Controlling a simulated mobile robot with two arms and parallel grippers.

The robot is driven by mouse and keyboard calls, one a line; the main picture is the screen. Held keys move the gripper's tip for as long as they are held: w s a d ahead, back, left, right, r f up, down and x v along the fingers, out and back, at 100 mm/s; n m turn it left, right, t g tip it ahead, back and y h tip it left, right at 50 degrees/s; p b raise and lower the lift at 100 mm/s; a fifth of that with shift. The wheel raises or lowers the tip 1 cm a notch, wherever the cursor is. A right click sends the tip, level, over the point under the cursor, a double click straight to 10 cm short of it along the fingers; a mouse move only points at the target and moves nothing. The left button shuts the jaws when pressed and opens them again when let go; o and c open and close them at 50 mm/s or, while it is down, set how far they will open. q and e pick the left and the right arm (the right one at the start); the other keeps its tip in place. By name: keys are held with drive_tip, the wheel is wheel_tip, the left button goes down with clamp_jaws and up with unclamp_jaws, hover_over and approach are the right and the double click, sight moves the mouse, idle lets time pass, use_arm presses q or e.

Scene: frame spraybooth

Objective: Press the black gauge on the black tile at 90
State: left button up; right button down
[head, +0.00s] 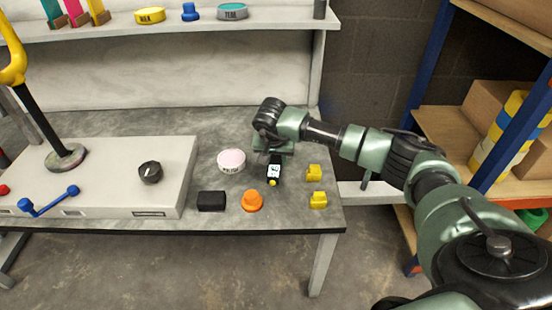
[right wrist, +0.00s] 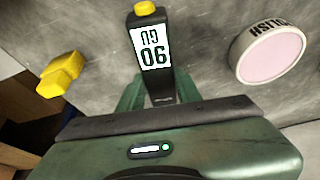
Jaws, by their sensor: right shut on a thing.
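The black gauge (head: 274,171) has a white display and a yellow tip. In the right wrist view the gauge (right wrist: 156,55) shows upside-down characters that look like 90. My right gripper (right wrist: 158,92) is shut on the gauge's body, with green fingers on both sides. In the head view the right gripper (head: 272,151) is over the right part of the grey table. No black tile can be made out for sure; a small black block (head: 211,200) lies to the left of the gauge. My left gripper is not in view.
A pink-topped round tin (head: 231,160), an orange knob-like piece (head: 252,201) and yellow pieces (head: 314,172) (head: 318,200) surround the gauge on the table (head: 190,122). A raised white panel (head: 110,165) with a black knob (head: 150,172) stands left. A shelf (head: 200,25) runs behind.

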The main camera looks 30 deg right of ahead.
drive_tip(key=shift+f+b, duration=0.35)
drive_tip(key=shift+f, duration=0.15)
drive_tip(key=c, duration=0.9)
unclamp_jaws()
